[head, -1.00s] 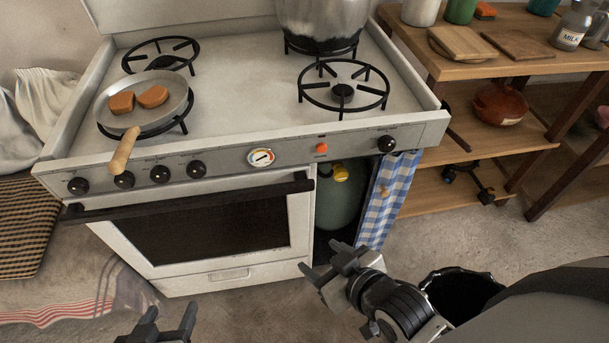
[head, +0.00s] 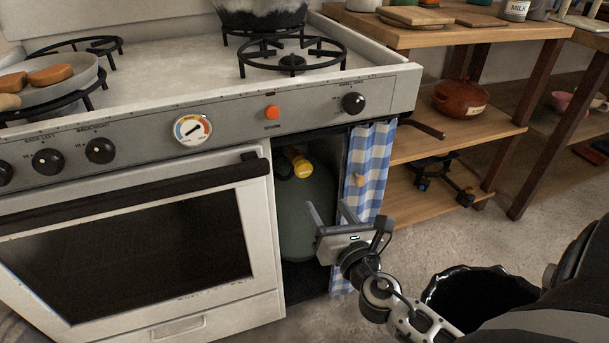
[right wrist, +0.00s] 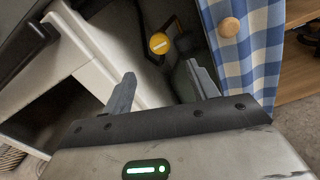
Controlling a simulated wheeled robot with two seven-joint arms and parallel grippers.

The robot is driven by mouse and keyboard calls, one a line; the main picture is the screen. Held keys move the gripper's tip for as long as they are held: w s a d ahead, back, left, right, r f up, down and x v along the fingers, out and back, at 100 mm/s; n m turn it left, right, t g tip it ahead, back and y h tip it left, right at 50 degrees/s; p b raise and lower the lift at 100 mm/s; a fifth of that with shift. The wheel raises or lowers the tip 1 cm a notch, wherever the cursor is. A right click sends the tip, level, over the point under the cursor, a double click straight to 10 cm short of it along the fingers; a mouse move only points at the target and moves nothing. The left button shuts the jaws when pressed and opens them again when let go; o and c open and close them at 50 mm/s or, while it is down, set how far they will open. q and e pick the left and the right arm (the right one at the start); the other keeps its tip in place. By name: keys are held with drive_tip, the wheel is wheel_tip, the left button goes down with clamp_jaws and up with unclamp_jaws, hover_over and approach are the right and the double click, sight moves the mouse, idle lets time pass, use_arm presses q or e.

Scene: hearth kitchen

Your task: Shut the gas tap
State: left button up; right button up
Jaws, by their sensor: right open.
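The gas tap is a round yellow knob (head: 301,166) on top of a green gas cylinder (head: 308,220) in the open compartment under the right end of the stove. In the right wrist view the yellow tap (right wrist: 160,43) shows beyond and between the fingertips, with a pale bar mark on its face. My right gripper (head: 329,207) is open and empty, in front of the compartment, lower than the tap and apart from it. Its two fingers (right wrist: 160,76) point toward the compartment. My left gripper is out of view.
A blue checked curtain (head: 368,170) with a wooden knob hangs at the compartment's right side. The oven door (head: 140,250) with its dark handle is on the left. A black bin (head: 465,295) stands on the floor at right. A wooden shelf (head: 450,145) stands behind.

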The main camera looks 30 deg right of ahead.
sight(306, 172)
drive_tip(key=x, duration=1.4)
drive_tip(key=shift+a, duration=0.1)
drive_tip(key=shift+r, duration=0.1)
drive_tip(key=c, duration=1)
